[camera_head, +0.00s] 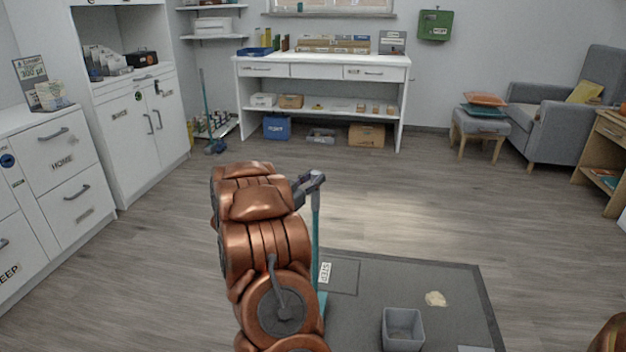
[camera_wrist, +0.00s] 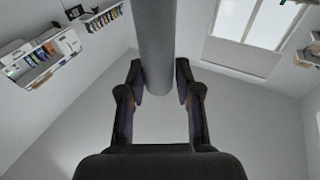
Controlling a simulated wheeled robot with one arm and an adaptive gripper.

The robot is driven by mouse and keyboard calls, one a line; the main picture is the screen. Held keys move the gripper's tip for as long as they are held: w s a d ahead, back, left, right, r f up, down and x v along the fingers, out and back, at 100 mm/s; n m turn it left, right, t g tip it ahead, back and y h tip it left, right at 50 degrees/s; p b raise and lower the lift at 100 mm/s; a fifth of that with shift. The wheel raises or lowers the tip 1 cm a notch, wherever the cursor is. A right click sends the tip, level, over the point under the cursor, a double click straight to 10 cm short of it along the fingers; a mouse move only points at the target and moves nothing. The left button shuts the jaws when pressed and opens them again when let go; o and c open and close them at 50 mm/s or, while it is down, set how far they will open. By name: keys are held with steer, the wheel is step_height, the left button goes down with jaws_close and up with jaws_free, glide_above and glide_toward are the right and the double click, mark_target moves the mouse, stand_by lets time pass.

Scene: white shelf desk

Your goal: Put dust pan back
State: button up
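A teal long-handled tool, taken as the dust pan (camera_head: 316,235), stands nearly upright beside my copper arm. My gripper (camera_head: 314,181) is at the top of its handle. The lower end of the dust pan is partly hidden by my arm, near the dark mat. A teal broom-like tool (camera_head: 207,115) stands against the back wall, left of the white desk (camera_head: 240,85).
The dark mat (camera_head: 455,285) holds a grey bin (camera_head: 403,328) and a pale spill (camera_head: 435,298). White drawers (camera_head: 68,165) and a cabinet (camera_head: 125,130) line the left. An armchair (camera_head: 560,125) and stool (camera_head: 476,128) stand at right. The middle floor is clear.

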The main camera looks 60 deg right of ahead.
steer(key=o, duration=0.3)
steer(key=shift+o, duration=0.2)
steer(key=shift+r, duration=0.1)
steer(key=shift+a, duration=0.15)
steer(key=w+a+f+p, duration=0.1)
steer(key=a+p, duration=0.1)
steer(key=a, duration=0.9)
steer(key=shift+w+a+f, duration=0.25)
steer(key=shift+f, duration=0.1)
